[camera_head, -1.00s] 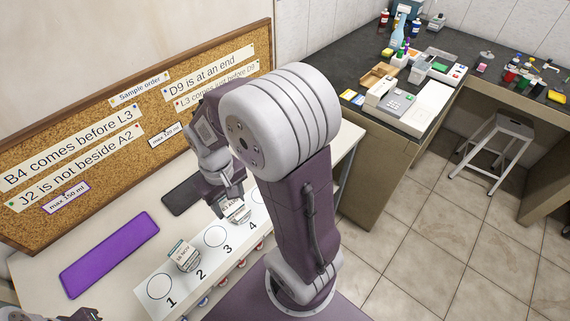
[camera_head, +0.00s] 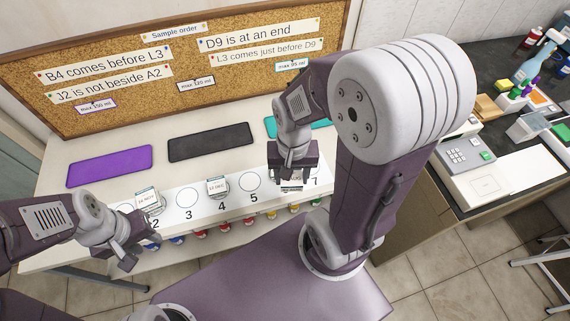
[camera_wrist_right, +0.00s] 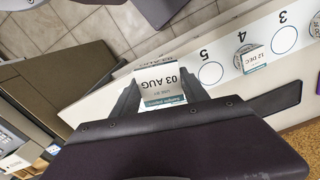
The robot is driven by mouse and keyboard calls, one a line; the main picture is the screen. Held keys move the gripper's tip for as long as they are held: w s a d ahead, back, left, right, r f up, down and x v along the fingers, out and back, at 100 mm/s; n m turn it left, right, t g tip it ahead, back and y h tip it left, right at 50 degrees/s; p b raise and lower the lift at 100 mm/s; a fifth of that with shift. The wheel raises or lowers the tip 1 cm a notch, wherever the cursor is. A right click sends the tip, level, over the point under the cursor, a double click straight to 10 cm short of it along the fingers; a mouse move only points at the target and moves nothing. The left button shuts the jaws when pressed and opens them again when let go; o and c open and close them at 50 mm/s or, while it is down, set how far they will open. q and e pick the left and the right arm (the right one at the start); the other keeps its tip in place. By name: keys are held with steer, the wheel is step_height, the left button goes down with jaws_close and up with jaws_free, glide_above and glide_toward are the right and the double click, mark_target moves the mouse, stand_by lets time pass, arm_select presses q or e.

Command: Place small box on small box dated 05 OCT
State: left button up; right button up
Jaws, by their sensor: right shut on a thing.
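My right gripper (camera_head: 293,175) is shut on a small white box marked 03 AUG (camera_wrist_right: 161,84), over the right part of the numbered strip, past circle 5. In the head view the gripper hides most of this box. A small box marked 12 DEC (camera_head: 217,187) stands at circle 4; it also shows in the right wrist view (camera_wrist_right: 256,60). Another small box (camera_head: 148,200) stands at circle 2. I cannot read 05 OCT on any box. What is under the held box is hidden. My left gripper (camera_head: 128,256) hangs in front of the strip; its jaw opening is unclear.
The white numbered strip (camera_head: 235,202) has bare circles 3 and 5. Purple (camera_head: 110,165), black (camera_head: 210,142) and teal (camera_head: 318,124) mats lie behind it. A corkboard (camera_head: 130,98) with notes stands at the back. A dark bench with instruments is at the right.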

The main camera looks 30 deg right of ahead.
steer(key=w+p, duration=0.1)
steer(key=p, duration=0.1)
steer(key=shift+w+d+f+p, duration=0.2)
steer(key=shift+w+f+p, duration=0.1)
steer(key=shift+w, duration=0.1)
steer(key=w+f, duration=0.2)
steer(key=w, duration=0.1)
steer(key=w+d+f, duration=0.1)
steer(key=w+f, duration=0.1)
steer(key=w+d+f+b, duration=0.1)
steer(key=w+f, duration=0.1)
steer(key=w, duration=0.1)
steer(key=shift+w, duration=0.35)
steer(key=shift+w+f, duration=0.15)
steer(key=shift+w, duration=0.15)
steer(key=shift+s+d+f, duration=0.1)
steer(key=shift+f, duration=0.25)
step_height(320, 180, down, 3)
steer(key=shift+r, duration=0.1)
steer(key=shift+f, duration=0.3)
